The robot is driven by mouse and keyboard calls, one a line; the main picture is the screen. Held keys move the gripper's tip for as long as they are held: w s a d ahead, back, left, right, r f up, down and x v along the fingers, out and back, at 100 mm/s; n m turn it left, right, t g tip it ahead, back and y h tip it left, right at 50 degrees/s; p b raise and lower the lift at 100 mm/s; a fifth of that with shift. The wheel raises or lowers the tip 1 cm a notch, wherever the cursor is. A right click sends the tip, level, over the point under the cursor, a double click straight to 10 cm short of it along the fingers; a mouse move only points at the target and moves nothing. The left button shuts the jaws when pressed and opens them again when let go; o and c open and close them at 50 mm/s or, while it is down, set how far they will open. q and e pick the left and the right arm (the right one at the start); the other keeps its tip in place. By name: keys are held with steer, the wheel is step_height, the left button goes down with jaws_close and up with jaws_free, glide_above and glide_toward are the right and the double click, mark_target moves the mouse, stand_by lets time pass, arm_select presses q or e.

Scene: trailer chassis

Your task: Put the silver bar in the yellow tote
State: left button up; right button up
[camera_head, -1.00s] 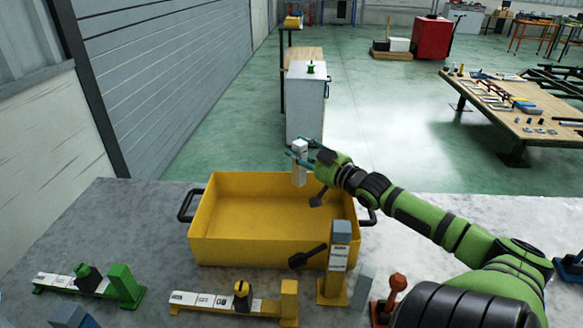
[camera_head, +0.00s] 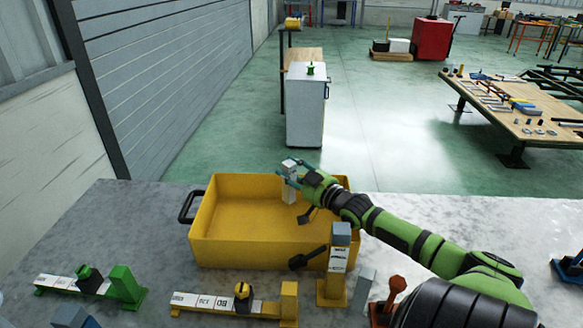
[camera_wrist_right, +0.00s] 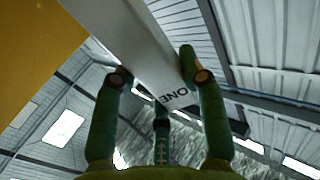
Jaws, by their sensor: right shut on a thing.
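The silver bar (camera_head: 289,185) is upright in the fingers of my right gripper (camera_head: 290,177), in the head view. In the right wrist view the bar (camera_wrist_right: 135,45) runs between the fingers of the gripper (camera_wrist_right: 155,85), with dark lettering on its face. The yellow tote (camera_head: 240,252) stands on the grey table and looks empty inside. The bar shows against the right part of the tote's inside and far wall; its height above the floor of the tote is hard to tell. My left gripper is not in view.
A yellow upright stand (camera_head: 331,290) with a grey block and black lever is close to the tote's front right corner. Green (camera_head: 122,284) and yellow (camera_head: 288,302) fixtures line the table's front. Grey tabletop (camera_head: 125,220) is bare left of the tote.

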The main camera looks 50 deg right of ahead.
steer(key=shift+f, duration=0.55)
steer(key=o, duration=1.2)
steer(key=shift+o, duration=0.2)
steer(key=shift+r, duration=0.3)
steer(key=s, duration=0.7)
steer(key=shift+s+a+r, duration=0.25)
steer(key=shift+s+r, duration=0.05)
